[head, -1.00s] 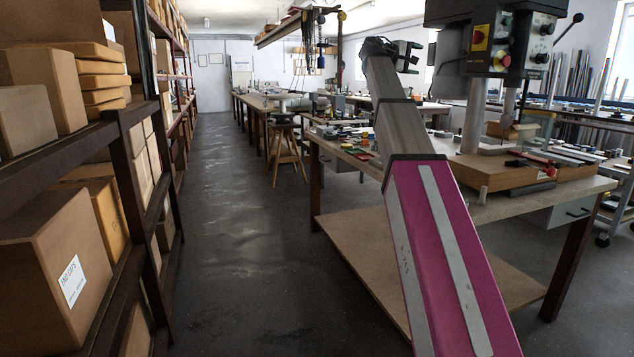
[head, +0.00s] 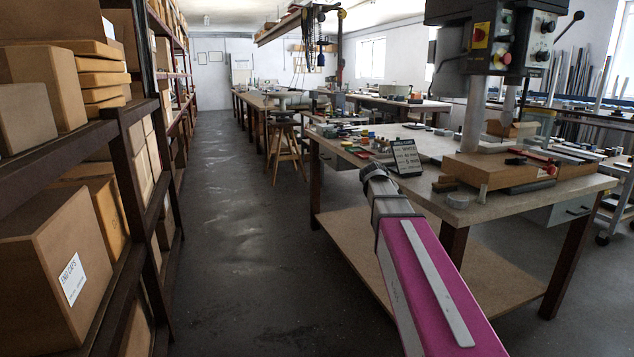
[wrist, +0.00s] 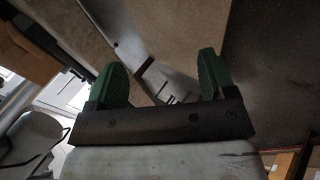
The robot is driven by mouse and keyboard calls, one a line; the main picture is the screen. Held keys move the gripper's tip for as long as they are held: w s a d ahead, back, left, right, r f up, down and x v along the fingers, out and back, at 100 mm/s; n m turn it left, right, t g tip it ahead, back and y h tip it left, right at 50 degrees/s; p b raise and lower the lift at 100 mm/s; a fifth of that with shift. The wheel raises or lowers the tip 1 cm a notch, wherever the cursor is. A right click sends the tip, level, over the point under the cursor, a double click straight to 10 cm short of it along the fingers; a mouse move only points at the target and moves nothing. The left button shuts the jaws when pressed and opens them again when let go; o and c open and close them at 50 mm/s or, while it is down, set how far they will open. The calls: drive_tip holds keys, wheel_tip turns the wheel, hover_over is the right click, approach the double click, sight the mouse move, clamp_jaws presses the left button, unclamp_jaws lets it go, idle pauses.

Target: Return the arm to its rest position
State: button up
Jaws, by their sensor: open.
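My arm, with its magenta link (head: 435,285) and grey section (head: 385,195), reaches from the lower right of the head view toward the near edge of the workbench (head: 480,205). In the wrist view my gripper (wrist: 161,78) has two green fingers spread wide apart. Nothing is between them. Beyond the fingers are dark floor and tan board-like surfaces; I cannot tell exactly which.
A drill press (head: 497,45) stands on the right of the bench, with a small dark sign (head: 405,157) to its left. Shelving with cardboard boxes (head: 55,270) lines the left. The floor aisle (head: 225,230) between is clear. A wooden stool (head: 285,150) stands farther back.

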drive_tip(key=s+a+f+m+g+y, duration=0.2)
drive_tip(key=s+a+f+y, duration=0.1)
drive_tip(key=s+f, duration=0.9)
drive_tip(key=s+a+f+m+g+y, duration=0.2)
drive_tip(key=s+a+f, duration=0.3)
drive_tip(key=s+f, duration=0.8)
wheel_tip(320, 180, down, 2)
drive_tip(key=shift+a+f+y, duration=0.1)
drive_tip(key=shift+a+y, duration=0.15)
drive_tip(key=shift+y, duration=0.55)
